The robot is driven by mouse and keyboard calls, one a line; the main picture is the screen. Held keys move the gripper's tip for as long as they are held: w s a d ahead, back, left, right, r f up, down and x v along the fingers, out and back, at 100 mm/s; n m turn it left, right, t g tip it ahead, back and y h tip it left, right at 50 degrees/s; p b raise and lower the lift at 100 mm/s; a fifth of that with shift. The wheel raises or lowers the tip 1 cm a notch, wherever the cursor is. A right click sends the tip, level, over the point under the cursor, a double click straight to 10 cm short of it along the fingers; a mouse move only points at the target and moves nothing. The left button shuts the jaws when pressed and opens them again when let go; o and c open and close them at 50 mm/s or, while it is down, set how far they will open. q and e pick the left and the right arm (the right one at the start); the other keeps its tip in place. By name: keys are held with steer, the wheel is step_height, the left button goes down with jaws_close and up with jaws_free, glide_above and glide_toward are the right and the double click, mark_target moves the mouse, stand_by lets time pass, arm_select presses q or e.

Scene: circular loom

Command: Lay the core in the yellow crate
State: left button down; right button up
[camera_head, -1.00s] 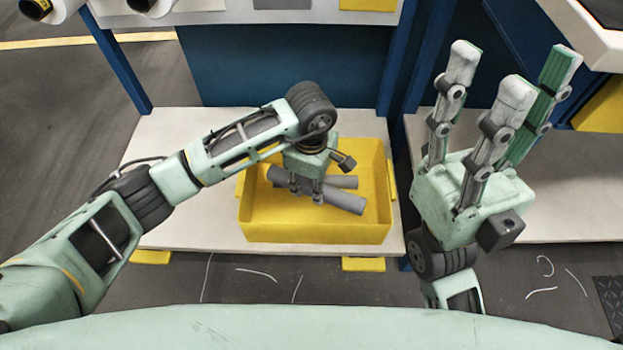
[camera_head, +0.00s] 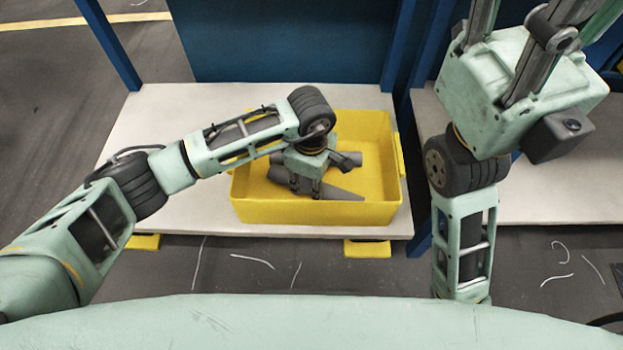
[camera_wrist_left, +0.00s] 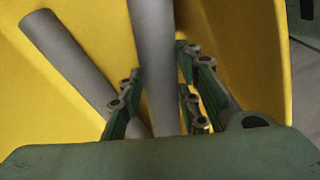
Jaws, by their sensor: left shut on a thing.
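The yellow crate (camera_head: 318,211) stands on a pale low shelf in the head view. My left gripper (camera_head: 306,191) is down inside the crate, shut on a grey tube, the core (camera_head: 342,193). In the left wrist view this core (camera_wrist_left: 153,55) runs between the fingers. A second grey tube (camera_head: 349,158) lies in the crate, partly hidden by the gripper. It also shows at the left of the wrist view (camera_wrist_left: 66,55). I cannot tell whether the held core touches the crate floor. My right gripper (camera_head: 522,80) is raised at the right, its fingers apart, its fingertips out of frame.
The pale shelf (camera_head: 170,160) has free room left of the crate. Blue posts (camera_head: 395,60) and a blue panel (camera_head: 280,40) rise behind it. Another pale shelf (camera_head: 545,200) lies at the right. Pale thread scraps lie on the dark floor in front.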

mark_target(311, 184)
arm_select(q)
steer(key=shift+f+b, duration=0.35)
steer(key=shift+f, duration=0.4)
steer(key=c, duration=1.2)
jaws_free()
step_height(311, 184, up, 11)
steer(key=shift+s+r, duration=0.1)
steer(key=shift+r, duration=0.4)
steer(key=shift+s, duration=0.1)
